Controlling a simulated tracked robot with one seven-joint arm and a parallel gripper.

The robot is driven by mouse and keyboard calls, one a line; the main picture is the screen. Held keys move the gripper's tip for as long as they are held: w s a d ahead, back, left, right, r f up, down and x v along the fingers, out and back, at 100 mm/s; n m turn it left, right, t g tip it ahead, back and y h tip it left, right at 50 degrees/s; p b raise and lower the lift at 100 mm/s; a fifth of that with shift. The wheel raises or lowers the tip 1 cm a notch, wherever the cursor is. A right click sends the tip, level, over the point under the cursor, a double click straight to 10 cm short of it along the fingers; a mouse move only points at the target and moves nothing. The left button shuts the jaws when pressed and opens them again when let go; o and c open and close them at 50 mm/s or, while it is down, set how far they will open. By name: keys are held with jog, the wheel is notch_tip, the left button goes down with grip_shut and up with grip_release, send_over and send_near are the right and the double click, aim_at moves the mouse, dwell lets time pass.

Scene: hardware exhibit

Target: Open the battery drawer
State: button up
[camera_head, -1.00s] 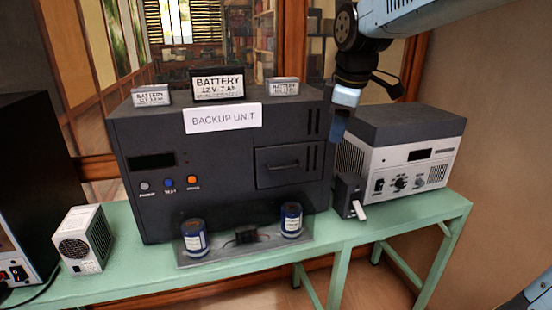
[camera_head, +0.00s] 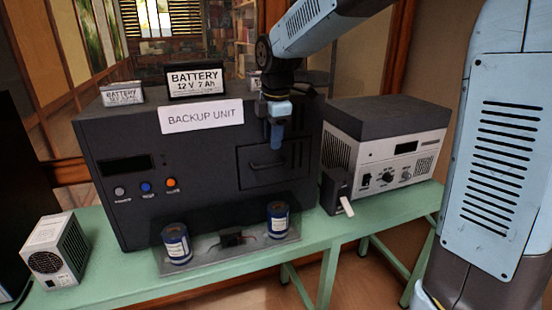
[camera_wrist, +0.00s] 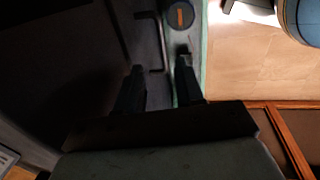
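The battery drawer (camera_head: 252,181) is a dark panel in the right part of the backup unit (camera_head: 205,180); it looks shut, flush with the front. Its bar handle (camera_head: 266,166) shows just below my gripper (camera_head: 276,142) in the head view, where my gripper hangs before the drawer's upper part. In the wrist view, my gripper (camera_wrist: 160,84) has its two dark fingers apart, with nothing seen held. The handle (camera_wrist: 158,42) shows beyond the fingertips, roughly in line with the gap. I cannot tell the exact distance to it.
Two blue cylinders (camera_head: 176,244) (camera_head: 278,220) stand on a plate before the unit. A white-fronted device (camera_head: 390,165) with a small black box (camera_head: 337,190) stands on the right. Labelled batteries (camera_head: 195,82) sit on top. The green bench (camera_head: 110,285) has bare room in front.

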aim_at(271, 156)
jog(key=f, duration=0.2)
jog(key=w+f, duration=0.1)
jog(key=f, duration=0.4)
jog(key=shift+w+a+f, duration=0.2)
jog(key=shift+f, duration=0.15)
jog(key=c, duration=0.6)
grip_shut()
jog(key=shift+w+r, duration=0.1)
jog(key=shift+r, duration=0.1)
